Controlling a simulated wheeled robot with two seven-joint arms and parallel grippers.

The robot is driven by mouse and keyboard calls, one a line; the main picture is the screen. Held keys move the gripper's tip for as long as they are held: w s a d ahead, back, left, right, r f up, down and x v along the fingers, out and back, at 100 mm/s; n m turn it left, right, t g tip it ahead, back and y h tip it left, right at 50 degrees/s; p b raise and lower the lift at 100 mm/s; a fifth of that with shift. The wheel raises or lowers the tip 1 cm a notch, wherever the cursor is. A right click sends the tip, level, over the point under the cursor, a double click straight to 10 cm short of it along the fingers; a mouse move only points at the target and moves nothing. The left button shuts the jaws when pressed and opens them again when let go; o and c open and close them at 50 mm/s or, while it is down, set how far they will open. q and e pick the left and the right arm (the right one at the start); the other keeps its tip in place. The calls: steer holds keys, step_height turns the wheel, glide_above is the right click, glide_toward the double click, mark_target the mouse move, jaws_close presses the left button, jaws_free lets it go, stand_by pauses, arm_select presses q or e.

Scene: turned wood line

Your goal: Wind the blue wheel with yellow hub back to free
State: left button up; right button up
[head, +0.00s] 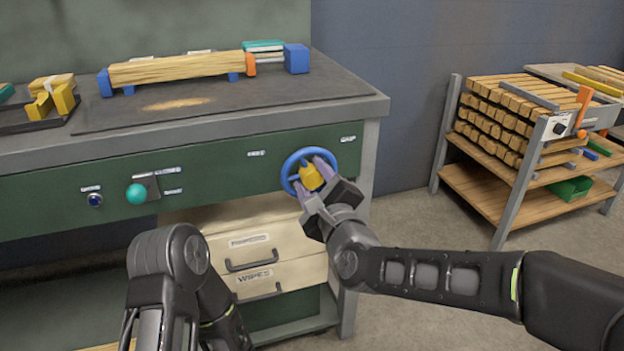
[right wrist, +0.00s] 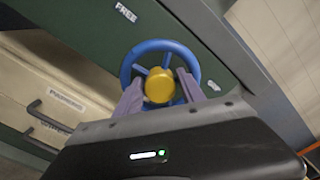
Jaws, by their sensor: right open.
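The blue wheel (head: 288,169) with a yellow hub (head: 311,177) is mounted on the green front panel of the bench, at its right end. It also shows in the right wrist view as a blue rim (right wrist: 160,46) with spokes around the yellow hub (right wrist: 159,86). My right gripper (head: 311,172) is open, its two purple fingers on either side of the hub, in front of the wheel. I cannot tell whether they touch it. A label reading FREE (right wrist: 126,12) is on the panel near the wheel. My left arm is at the bottom; its gripper is not visible.
A turquoise knob (head: 136,194) and a dark blue button (head: 95,199) sit on the panel to the left. Cream drawers (head: 285,273) are below. A wooden workpiece (head: 175,70) lies on the bench top. A rack of timber (head: 510,115) stands at the right.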

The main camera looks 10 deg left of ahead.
steer(key=shift+c, duration=0.5)
jaws_close()
